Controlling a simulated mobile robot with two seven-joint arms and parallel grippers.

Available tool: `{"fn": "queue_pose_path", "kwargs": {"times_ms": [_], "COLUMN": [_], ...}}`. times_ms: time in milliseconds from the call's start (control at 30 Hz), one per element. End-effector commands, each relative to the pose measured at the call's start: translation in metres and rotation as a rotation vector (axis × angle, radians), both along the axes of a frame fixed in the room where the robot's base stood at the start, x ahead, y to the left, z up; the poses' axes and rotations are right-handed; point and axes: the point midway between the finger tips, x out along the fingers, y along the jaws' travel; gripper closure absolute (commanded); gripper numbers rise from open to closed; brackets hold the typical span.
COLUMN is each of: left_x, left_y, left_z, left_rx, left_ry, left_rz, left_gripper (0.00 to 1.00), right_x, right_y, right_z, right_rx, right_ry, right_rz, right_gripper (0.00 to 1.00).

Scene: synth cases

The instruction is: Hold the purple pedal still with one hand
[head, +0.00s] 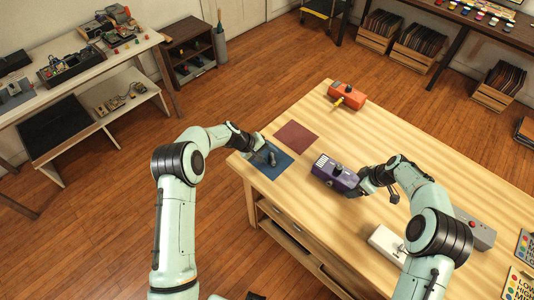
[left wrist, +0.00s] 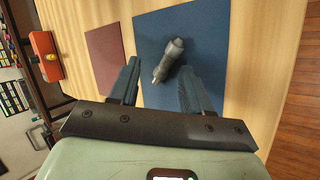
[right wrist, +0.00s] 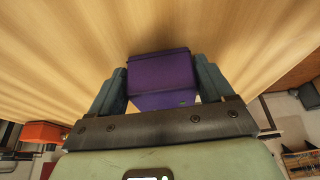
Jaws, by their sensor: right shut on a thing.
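The purple pedal (head: 334,172) lies on the wooden table in the head view. It also shows in the right wrist view (right wrist: 160,75), between the fingers of my right gripper (right wrist: 160,90). My right gripper (head: 362,183) is shut on the pedal's right end, with a finger along each side. My left gripper (head: 264,157) is over the blue mat (head: 285,165). In the left wrist view, the fingers of my left gripper (left wrist: 155,88) are wide apart. A dark grey cylindrical tool (left wrist: 169,60) lies on the mat between and beyond them, not gripped.
A dark red mat (head: 296,136) lies beside the blue one. An orange pedal (head: 346,96) stands at the table's far side. A white pedal (head: 386,242) and a grey box (head: 474,230) are near my right arm. Bare table lies between the orange and purple pedals.

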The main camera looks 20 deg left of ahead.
Motion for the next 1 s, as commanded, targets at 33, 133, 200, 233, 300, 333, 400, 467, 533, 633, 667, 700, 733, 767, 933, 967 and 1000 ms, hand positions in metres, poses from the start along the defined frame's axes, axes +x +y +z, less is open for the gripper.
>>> {"fn": "queue_pose_path", "kwargs": {"times_ms": [33,133,200,233,300,333,400,467,533,633,667,700,733,767,933,967,1000], "left_x": [0.000,0.000,0.000,0.000,-0.001,-0.001,-0.003,-0.007,-0.012,-0.020,-0.022,-0.026,-0.028,-0.030,-0.040,-0.041,-0.042], "left_y": [0.000,0.000,0.000,0.000,0.001,0.002,0.006,0.011,0.018,0.030,0.033,0.038,0.041,0.044,0.056,0.058,0.059], "left_z": [0.000,0.000,0.000,0.000,0.002,0.003,0.009,0.016,0.027,0.045,0.050,0.056,0.061,0.066,0.085,0.087,0.089], "left_rx": [0.000,0.000,0.000,0.000,0.000,0.001,0.002,0.001,0.001,0.002,0.001,0.001,0.001,0.001,0.001,0.000,0.000], "left_ry": [0.000,0.000,0.000,0.000,0.000,-0.001,-0.002,-0.002,-0.002,-0.003,-0.003,-0.002,-0.002,-0.001,-0.001,0.000,0.000], "left_rz": [0.000,0.000,0.000,0.000,0.000,0.001,0.002,0.002,0.002,0.003,0.003,0.003,0.003,0.003,0.002,0.001,0.001], "left_gripper": [0.52,0.52,0.52,0.52,0.52,0.52,0.52,0.52,0.52,0.52,0.52,0.52,0.52,0.52,0.52,0.52,0.52], "right_x": [0.000,0.000,0.000,0.000,0.000,0.000,0.000,0.000,0.000,0.000,0.000,0.000,0.000,0.000,0.000,0.000,0.000], "right_y": [0.000,0.000,0.000,0.000,0.000,0.000,0.000,0.000,0.000,0.000,0.000,0.000,0.000,0.000,0.000,0.000,0.000], "right_z": [0.001,0.001,0.001,0.001,0.001,0.001,0.001,0.001,0.001,0.001,0.001,0.001,0.001,0.001,0.001,0.001,0.001], "right_rx": [0.000,0.001,0.000,0.000,0.000,0.000,0.000,0.000,0.000,0.000,0.000,0.000,0.000,0.000,0.001,0.001,0.001], "right_ry": [-0.001,-0.001,-0.001,-0.001,-0.001,-0.001,-0.001,-0.001,-0.001,-0.001,-0.001,-0.001,-0.001,-0.001,-0.001,-0.001,-0.001], "right_rz": [0.000,0.000,0.000,0.000,0.000,0.000,0.000,0.000,0.000,0.000,0.000,0.000,0.000,0.000,0.000,0.000,0.000], "right_gripper": [0.56,0.56,0.56,0.56,0.56,0.56,0.56,0.56,0.56,0.56,0.56,0.56,0.56,0.56,0.56,0.56,0.56]}}
